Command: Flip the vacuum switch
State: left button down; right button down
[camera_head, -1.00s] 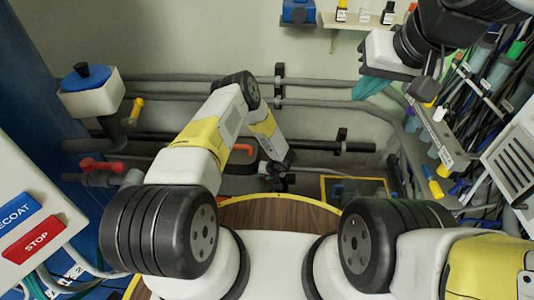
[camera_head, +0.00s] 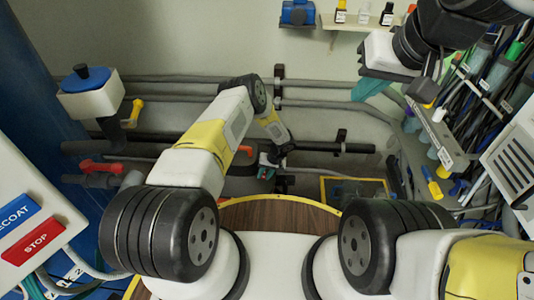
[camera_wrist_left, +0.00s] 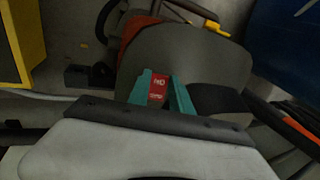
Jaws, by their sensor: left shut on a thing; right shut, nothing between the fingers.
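My left gripper (camera_head: 266,168) is at the back of the bay, low by the dark pipe in the head view. In the left wrist view its two teal fingers (camera_wrist_left: 162,92) are shut on a small red piece with white lettering (camera_wrist_left: 158,86). This may be the vacuum switch; the lettering is too small to read surely. A large grey rounded body (camera_wrist_left: 215,65) lies behind the fingers. My right gripper (camera_head: 370,88) shows as teal fingers at the upper right, shut and empty, partly behind its own wrist.
A red-handled valve (camera_head: 100,166) and a yellow-handled valve (camera_head: 134,112) are at the left. A control panel with a red STOP button (camera_head: 36,242) stands at the near left. Grey pipes (camera_head: 330,104) cross the back wall. Cables and tools crowd the right.

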pick_arm(q)
jog(key=shift+a, duration=0.1)
dwell(0.3)
jog(key=c, duration=1.4)
grip_release()
jog(key=shift+c, duration=0.2)
jog(key=v, duration=0.8)
jog(key=shift+w, duration=0.15)
